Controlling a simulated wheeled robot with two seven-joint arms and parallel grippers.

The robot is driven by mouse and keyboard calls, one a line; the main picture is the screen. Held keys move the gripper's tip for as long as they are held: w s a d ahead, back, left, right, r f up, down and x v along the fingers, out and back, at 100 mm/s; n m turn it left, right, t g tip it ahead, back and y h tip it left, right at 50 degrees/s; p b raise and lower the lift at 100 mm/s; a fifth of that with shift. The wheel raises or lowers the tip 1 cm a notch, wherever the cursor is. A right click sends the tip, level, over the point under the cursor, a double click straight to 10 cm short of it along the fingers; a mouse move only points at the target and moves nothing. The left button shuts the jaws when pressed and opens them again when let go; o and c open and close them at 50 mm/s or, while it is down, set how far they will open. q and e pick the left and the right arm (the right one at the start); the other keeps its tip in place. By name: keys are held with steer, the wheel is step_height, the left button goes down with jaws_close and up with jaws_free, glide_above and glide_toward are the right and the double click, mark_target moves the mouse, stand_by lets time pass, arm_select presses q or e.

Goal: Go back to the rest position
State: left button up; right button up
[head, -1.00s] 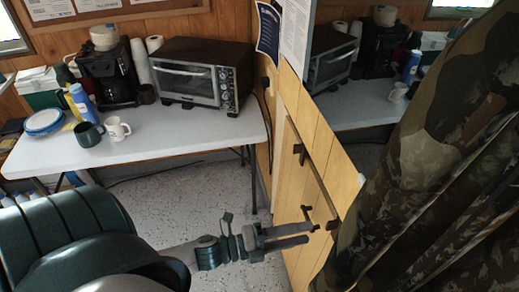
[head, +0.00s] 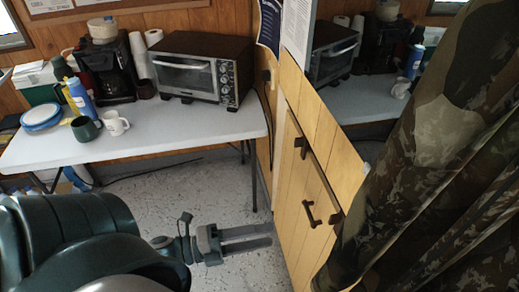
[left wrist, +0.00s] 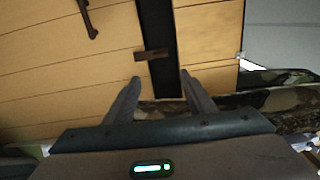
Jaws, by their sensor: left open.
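My left gripper (head: 248,238) is in the lower middle of the head view, over the speckled floor and to the left of the wooden door (head: 310,195). Its jaws are open and empty, apart from the door and its dark handle (head: 312,213). In the left wrist view the two fingers (left wrist: 155,98) stand apart with the wooden boards and a dark gap beyond them. My right gripper is not in view.
A white table (head: 200,125) holds a toaster oven (head: 205,68), a coffee maker (head: 108,70), mugs and plates. A camouflage curtain (head: 430,150) hangs at the right.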

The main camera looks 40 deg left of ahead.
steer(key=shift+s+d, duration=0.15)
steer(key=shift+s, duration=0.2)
